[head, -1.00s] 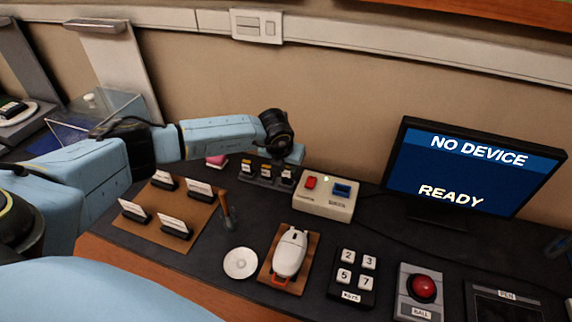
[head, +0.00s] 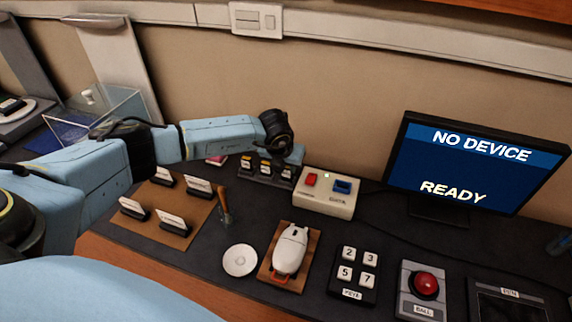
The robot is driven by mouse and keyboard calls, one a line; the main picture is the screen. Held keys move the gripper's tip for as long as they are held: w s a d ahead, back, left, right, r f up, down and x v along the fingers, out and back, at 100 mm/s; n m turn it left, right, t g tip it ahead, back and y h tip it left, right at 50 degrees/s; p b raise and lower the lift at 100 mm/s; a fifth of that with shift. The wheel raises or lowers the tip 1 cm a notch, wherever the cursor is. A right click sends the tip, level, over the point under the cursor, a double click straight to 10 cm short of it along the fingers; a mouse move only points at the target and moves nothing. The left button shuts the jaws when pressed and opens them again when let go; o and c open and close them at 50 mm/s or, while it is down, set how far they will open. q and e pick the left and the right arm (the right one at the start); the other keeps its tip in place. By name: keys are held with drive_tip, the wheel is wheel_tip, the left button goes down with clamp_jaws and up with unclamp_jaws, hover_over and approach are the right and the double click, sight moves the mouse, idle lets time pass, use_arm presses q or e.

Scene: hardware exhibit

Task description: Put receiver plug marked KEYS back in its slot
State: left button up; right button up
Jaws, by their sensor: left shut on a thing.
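A dark rack (head: 262,181) holds several small receiver plugs with pale and yellow labels, too small to read. My left gripper (head: 290,165) points down at the rack's right end. It is shut on the rightmost plug (head: 288,172), which sits at or just above its slot; I cannot tell which. The fingers are mostly hidden by the hand. A cream receiver box (head: 325,204) marked DATA stands just right of the rack, with a red and a blue part on top and a small green light. My right gripper is not in view.
The monitor (head: 475,165) reads NO DEVICE, READY. A clear case (head: 95,115) stands back left.

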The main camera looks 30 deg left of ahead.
use_arm(q)
drive_tip(key=shift+f, duration=0.15)
drive_tip(key=o, duration=1.5)
wheel_tip(320, 180, up, 7)
drive_tip(key=p, duration=0.5)
idle(0.5)
